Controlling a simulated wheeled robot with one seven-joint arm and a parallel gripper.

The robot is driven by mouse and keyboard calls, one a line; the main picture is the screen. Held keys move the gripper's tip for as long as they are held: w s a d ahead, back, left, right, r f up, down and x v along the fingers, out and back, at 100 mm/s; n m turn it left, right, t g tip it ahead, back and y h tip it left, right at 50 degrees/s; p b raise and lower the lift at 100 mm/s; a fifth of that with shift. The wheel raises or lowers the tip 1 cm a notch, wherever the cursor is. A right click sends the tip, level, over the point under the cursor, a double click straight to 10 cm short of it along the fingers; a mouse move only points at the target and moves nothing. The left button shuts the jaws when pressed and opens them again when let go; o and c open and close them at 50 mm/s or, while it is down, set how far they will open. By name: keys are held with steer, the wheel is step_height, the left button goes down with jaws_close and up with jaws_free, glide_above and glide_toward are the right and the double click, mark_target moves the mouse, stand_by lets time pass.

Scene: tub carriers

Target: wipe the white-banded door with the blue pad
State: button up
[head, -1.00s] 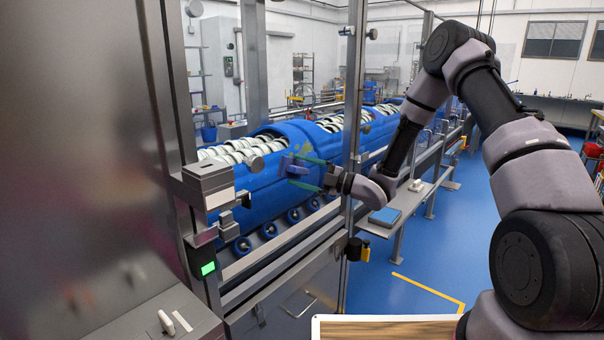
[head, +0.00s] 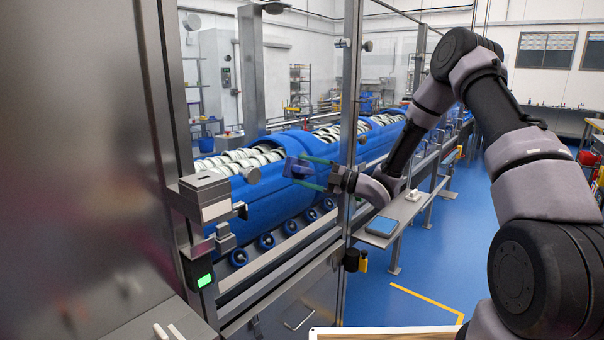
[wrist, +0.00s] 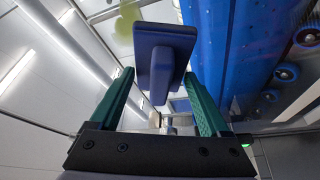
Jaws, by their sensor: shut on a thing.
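My gripper (head: 322,176) is shut on the blue pad (head: 297,168), which it holds out to the left. In the wrist view the pad (wrist: 167,50) has its handle between the green fingers (wrist: 160,100). The pad is in front of a clear door panel (head: 270,215) between two steel posts. Whether it touches the panel I cannot tell. A steel box with a white band (head: 217,209) is on the door's left side. A yellow-green smear (wrist: 125,20) shows beside the pad in the wrist view; in the head view I cannot make it out.
Blue tub carriers (head: 265,198) with white rings run behind the panel. A large steel panel (head: 75,150) fills the left. Blue floor (head: 430,265) is clear at right.

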mark_target(289, 172)
steer(key=w+d, duration=0.4)
steer(key=w, duration=0.2)
steer(key=shift+d, duration=0.25)
stand_by(0.4)
steer(key=shift+s, duration=0.1)
steer(key=shift+s+a+r, duration=0.1)
steer(key=shift+s+a, duration=1.45)
steer(key=shift+s, duration=0.1)
steer(key=shift+s+a, duration=0.65)
steer(key=shift+s, duration=0.3)
steer(key=shift+s+a, duration=0.7)
steer(key=shift+s, duration=0.2)
steer(key=shift+s+a, duration=0.65)
steer(key=shift+s, duration=0.3)
steer(key=shift+d, duration=0.1)
steer(key=shift+s+d, duration=0.15)
steer(key=shift+d, duration=0.25)
steer(key=shift+s+d, duration=0.85)
steer(key=shift+d, duration=0.15)
steer(key=shift+s+d, duration=0.8)
steer(key=shift+d, duration=0.2)
